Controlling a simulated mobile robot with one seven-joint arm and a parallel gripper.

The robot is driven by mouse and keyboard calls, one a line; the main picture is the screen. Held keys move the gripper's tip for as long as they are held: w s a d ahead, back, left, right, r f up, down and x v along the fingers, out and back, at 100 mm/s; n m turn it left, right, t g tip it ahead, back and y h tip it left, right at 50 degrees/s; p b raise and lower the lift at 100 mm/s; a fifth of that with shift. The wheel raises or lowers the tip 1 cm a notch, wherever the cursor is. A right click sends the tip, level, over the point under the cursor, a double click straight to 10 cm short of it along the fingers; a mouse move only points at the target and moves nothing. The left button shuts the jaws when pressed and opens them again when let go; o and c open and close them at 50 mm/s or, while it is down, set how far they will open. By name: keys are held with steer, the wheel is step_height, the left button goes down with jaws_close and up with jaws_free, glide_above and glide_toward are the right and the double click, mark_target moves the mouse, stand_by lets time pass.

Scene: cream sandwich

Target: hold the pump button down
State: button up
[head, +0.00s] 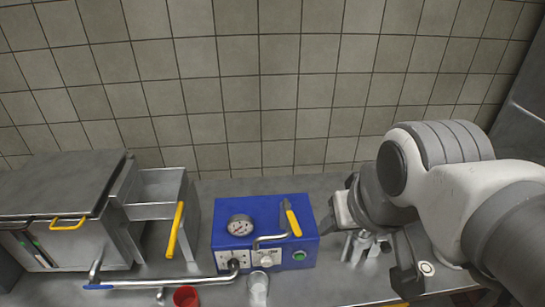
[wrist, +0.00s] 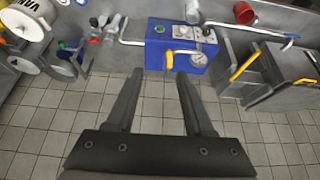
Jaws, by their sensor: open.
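The blue pump box (head: 224,210) stands on the counter in the head view, with a round gauge (head: 240,225), a yellow-handled lever (head: 291,220) and a green button (head: 299,256) on its front right. In the wrist view the scene is upside down; the pump box (wrist: 153,58) and the green button (wrist: 160,29) show beyond my gripper. My gripper (wrist: 160,72) is open and empty, its two dark fingers apart.
A metal cabinet (head: 75,255) with yellow handles stands at the left. A pipe (head: 170,283) runs from the pump along the counter. A red cup (head: 186,297) and a clear cup (head: 258,287) stand in front. Metal fittings (head: 360,245) stand right of the pump. A tiled wall is behind.

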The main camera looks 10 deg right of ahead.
jaws_close()
stand_by(1.7)
